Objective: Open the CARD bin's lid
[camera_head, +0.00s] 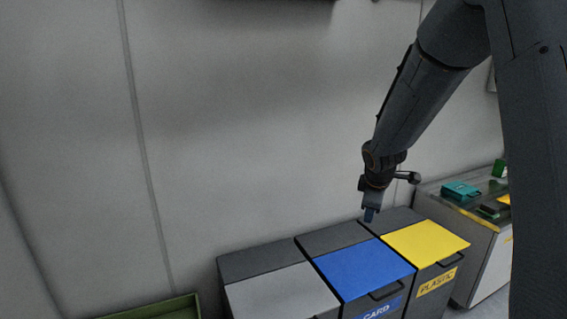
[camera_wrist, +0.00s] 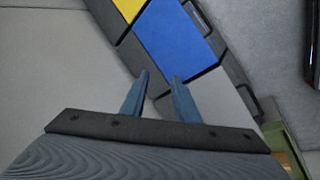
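The CARD bin has a flat blue lid (camera_head: 362,268), which lies shut between a grey-lidded bin and a yellow-lidded bin. Its dark handle (camera_head: 388,290) is on the front edge, above the blue CARD label (camera_head: 378,309). In the wrist view the blue lid (camera_wrist: 172,36) is beyond my fingers, with its handle (camera_wrist: 197,16) at the upper right. My gripper (camera_head: 369,215) is above the back of the bins, behind the blue lid, pointing down. In the wrist view my gripper (camera_wrist: 160,76) has its two fingers apart with nothing between them.
The yellow PLASTIC lid (camera_head: 425,245) is to the right and the grey lid (camera_head: 283,294) to the left, both shut. A table (camera_head: 482,250) with small items stands at the right. A green tray (camera_head: 165,309) is at the lower left. The wall (camera_head: 250,120) is close behind the bins.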

